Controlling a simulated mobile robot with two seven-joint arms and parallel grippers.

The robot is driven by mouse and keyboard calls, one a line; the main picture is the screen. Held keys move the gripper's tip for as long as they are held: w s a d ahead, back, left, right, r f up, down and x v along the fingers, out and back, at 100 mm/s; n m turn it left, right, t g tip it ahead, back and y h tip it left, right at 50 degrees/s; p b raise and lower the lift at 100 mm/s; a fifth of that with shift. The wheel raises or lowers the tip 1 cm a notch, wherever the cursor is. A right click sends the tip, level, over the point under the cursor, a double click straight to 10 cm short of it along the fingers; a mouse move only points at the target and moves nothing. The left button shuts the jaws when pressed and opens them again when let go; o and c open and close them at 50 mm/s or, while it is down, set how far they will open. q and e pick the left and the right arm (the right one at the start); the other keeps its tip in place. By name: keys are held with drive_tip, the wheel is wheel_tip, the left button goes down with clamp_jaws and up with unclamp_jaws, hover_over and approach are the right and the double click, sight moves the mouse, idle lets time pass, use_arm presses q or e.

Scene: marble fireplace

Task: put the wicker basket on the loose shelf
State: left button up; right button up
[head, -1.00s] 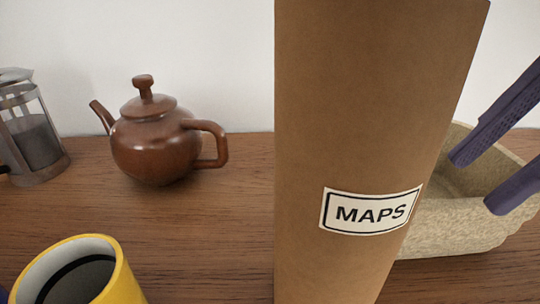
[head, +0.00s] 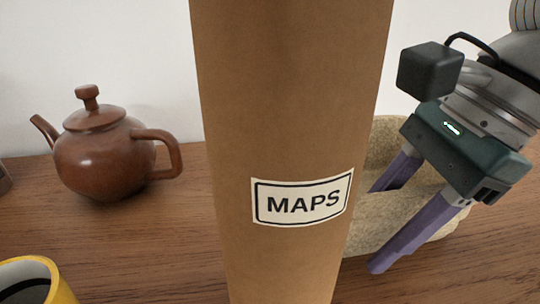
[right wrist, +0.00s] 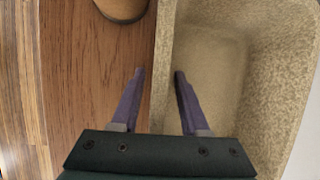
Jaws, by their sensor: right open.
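A beige, rough-textured open container (head: 385,145), apparently the wicker basket, stands on a wooden surface (head: 180,235), partly hidden behind a tall cardboard tube. My right gripper (head: 375,228) is open, reaching down at the container's near side. In the right wrist view, one finger is outside and the other inside the container's wall (right wrist: 164,60), with gaps showing beside the wall; the gripper (right wrist: 158,74) is not closed on it. My left gripper is out of view. I cannot tell whether the wooden surface is the loose shelf.
The brown tube labelled MAPS (head: 290,100) stands close in front, left of the container and near my right fingers. A brown teapot (head: 100,160) and a yellow mug (head: 62,288) are to the left. A white wall (head: 140,50) is behind.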

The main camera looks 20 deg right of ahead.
drive_tip(key=shift+c, duration=0.2)
clamp_jaws()
idle(1.1)
